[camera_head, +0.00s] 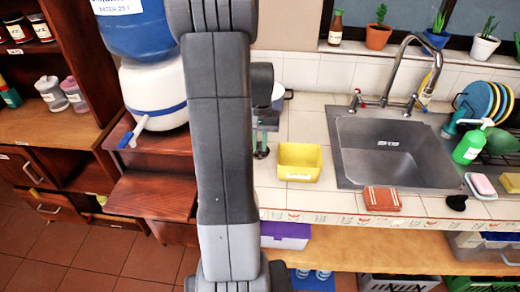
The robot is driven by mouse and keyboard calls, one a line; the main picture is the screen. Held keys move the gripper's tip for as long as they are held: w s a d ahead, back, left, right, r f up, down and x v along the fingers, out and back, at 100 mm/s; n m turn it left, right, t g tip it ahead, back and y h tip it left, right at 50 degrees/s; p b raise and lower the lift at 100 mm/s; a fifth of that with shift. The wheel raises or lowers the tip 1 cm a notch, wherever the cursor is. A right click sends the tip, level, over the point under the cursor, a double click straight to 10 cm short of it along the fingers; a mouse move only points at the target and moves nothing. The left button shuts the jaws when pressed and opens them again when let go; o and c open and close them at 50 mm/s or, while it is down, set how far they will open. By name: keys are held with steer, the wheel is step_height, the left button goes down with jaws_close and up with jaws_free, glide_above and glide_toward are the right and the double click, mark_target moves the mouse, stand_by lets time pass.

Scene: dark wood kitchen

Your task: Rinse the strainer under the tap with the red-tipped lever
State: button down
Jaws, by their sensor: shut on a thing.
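The steel tap (408,68) arches over the sink (390,150) at the right. A lever with a red tip (357,99) stands left of the spout, and another lever (420,102) stands on its right. My gripper (261,146) points down over the counter, left of the yellow tub, partly behind my arm. It is shut on a small green thing (261,153), mostly hidden. I cannot make out a strainer for certain. The sink basin looks empty, and no running water shows.
A yellow tub (298,163) stands between my gripper and the sink. A brown sponge (382,198) and black plug (456,203) lie on the front edge. A green soap bottle (468,147) and plates (480,100) stand right. A water dispenser (150,92) stands left.

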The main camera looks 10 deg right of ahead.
steer(key=shift+f, duration=1.45)
steer(key=shift+f, duration=0.2)
steer(key=c, duration=1.4)
jaws_free()
steer(key=shift+o, duration=0.2)
steer(key=shift+r, duration=0.1)
step_height(320, 180, up, 12)
steer(key=w, duration=0.1)
steer(key=shift+w+d, duration=0.15)
steer(key=shift+c, duration=0.4)
